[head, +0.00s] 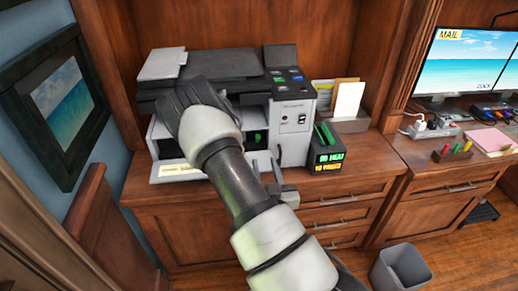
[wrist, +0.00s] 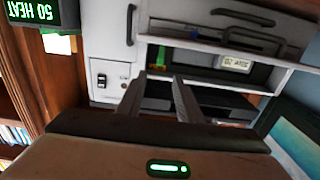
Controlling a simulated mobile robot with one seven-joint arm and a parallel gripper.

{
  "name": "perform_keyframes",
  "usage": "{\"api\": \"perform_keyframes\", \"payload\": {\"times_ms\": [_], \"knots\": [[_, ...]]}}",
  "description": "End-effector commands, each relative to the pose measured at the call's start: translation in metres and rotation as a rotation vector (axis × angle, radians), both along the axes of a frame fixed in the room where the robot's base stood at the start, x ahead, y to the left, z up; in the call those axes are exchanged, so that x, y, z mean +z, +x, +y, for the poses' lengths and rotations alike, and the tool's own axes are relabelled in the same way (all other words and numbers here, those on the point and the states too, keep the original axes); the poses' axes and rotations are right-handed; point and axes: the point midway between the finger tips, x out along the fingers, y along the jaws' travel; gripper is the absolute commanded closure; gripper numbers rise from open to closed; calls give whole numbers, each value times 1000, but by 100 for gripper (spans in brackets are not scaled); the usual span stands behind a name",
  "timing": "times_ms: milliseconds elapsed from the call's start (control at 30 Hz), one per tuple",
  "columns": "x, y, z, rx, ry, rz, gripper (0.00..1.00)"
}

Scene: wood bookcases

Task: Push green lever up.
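A small green lever (head: 257,137) shows inside the dark front opening of the printer (head: 293,117), beside its white control panel. In the wrist view, which is turned upside down, the green lever (wrist: 160,56) stands in the open bay, just beyond my fingertips in the picture. My gripper (wrist: 159,80) is open, with two separate grey fingers pointing at the printer and nothing between them. The fingers look apart from the lever. In the head view my gripper (head: 276,165) is partly hidden behind my arm, in front of the printer's lower right part.
A black box with a lit display (head: 328,160) and green parts on top stands right of the printer. A paper holder (head: 348,122) is behind it. The printer's pale lower tray (head: 168,171) juts out at left. A grey bin (head: 400,270) is on the floor.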

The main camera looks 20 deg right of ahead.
Motion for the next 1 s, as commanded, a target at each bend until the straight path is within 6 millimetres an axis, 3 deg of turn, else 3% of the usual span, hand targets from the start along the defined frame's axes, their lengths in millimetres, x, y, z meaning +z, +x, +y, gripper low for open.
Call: {"api": "perform_keyframes", "payload": {"times_ms": [133,633,1000], "knots": [[-4,31,-7,4,-1,-7,67],[-8,55,-14,2,1,-6,67],[-1,99,-27,2,-1,0,67]]}}
